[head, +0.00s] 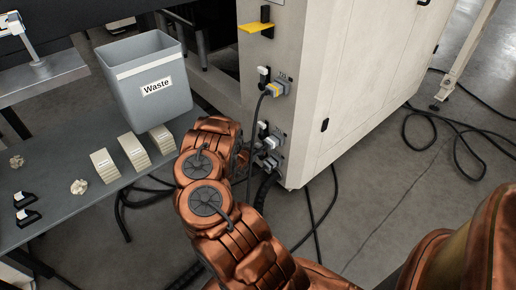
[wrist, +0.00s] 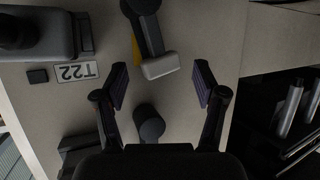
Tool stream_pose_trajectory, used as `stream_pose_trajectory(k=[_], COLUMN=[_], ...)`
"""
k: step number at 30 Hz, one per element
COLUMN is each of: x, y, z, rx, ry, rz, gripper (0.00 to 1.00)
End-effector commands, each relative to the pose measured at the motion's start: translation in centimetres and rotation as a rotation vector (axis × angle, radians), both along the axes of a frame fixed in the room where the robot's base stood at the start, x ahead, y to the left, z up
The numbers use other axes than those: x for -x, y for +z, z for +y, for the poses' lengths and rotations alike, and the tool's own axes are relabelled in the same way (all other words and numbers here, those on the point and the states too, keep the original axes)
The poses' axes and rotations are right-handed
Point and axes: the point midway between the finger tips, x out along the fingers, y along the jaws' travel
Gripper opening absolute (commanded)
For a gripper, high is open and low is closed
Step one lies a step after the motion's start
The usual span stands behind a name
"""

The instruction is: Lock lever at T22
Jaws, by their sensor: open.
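In the wrist view the T22 label (wrist: 75,72) is upside down on the pale panel. The lever (wrist: 150,30) is a dark arm with a pale grey tip, tilted, with a bit of yellow behind it. My gripper (wrist: 160,84) is open, its two dark fingers apart with the lever's tip between and slightly beyond the fingertips; I see no contact. There my arm hides my gripper.
A dark round knob (wrist: 150,124) sticks out between the finger bases. Lower on the cabinet (head: 340,80) are other plugs (head: 266,161) and hanging cables. A yellow plate (head: 256,27) juts out above. A grey Waste bin (head: 148,85) stands on the bench at left.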

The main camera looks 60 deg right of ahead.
Motion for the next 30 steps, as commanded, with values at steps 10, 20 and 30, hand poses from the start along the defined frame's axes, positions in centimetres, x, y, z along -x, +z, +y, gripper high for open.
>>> stream_pose_trajectory(k=[10,20,30], x=[-0.21,-0.22,-0.23], y=[-0.56,-0.52,-0.52], z=[-1.20,-1.17,-1.17], rx=[-0.002,-0.002,-0.002], ry=[0.002,0.002,0.002], rz=[0.000,0.000,0.000], gripper=[0.71,0.48,0.12])
